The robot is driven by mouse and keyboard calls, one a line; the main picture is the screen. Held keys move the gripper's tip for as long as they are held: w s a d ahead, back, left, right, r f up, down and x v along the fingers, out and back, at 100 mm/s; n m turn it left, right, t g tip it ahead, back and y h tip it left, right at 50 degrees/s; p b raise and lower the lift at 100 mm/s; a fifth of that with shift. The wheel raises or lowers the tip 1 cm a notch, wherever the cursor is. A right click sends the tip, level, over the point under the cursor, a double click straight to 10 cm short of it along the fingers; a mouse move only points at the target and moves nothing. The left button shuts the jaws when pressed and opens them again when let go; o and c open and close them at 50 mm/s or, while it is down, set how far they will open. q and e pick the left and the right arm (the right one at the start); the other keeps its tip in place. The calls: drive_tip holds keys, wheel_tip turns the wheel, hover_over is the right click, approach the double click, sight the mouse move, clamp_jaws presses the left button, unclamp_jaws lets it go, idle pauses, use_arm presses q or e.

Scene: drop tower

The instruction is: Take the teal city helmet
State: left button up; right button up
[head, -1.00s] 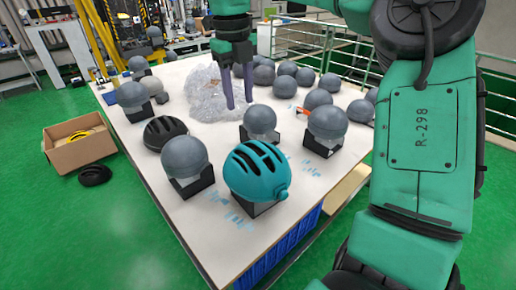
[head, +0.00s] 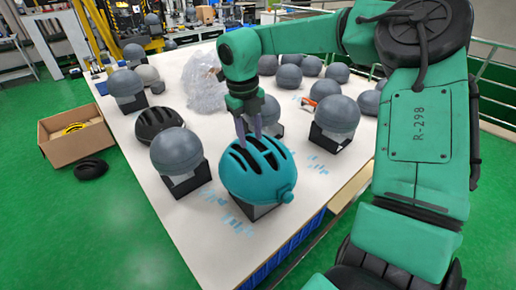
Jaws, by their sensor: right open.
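The teal city helmet (head: 258,178) with dark vent slots sits on a dark stand near the front corner of the white table (head: 205,235). My right gripper (head: 248,135) points down at the helmet's upper far side, with its purple-grey fingers apart. The fingertips overlap the helmet's top edge in the picture; I cannot tell whether they touch it. The gripper holds nothing that I can see. My left gripper is not in view.
Grey ball-shaped heads on dark stands flank the helmet, one at left (head: 177,152) and one at right (head: 336,120). A black helmet (head: 158,124) lies behind left. Clear plastic wrap (head: 203,85) lies farther back. A cardboard box (head: 75,140) stands on the green floor.

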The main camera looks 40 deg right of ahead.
sight(253, 149)
wheel_tip(253, 149, down, 3)
drive_tip(key=shift+s+d+r+p, duration=0.1)
drive_tip(key=shift+r+p, duration=0.05)
drive_tip(key=shift+p, duration=0.15)
drive_tip(key=shift+d+f, duration=0.15)
drive_tip(key=shift+f, duration=0.15)
drive_tip(key=shift+r, duration=0.1)
clamp_jaws()
idle(0.7)
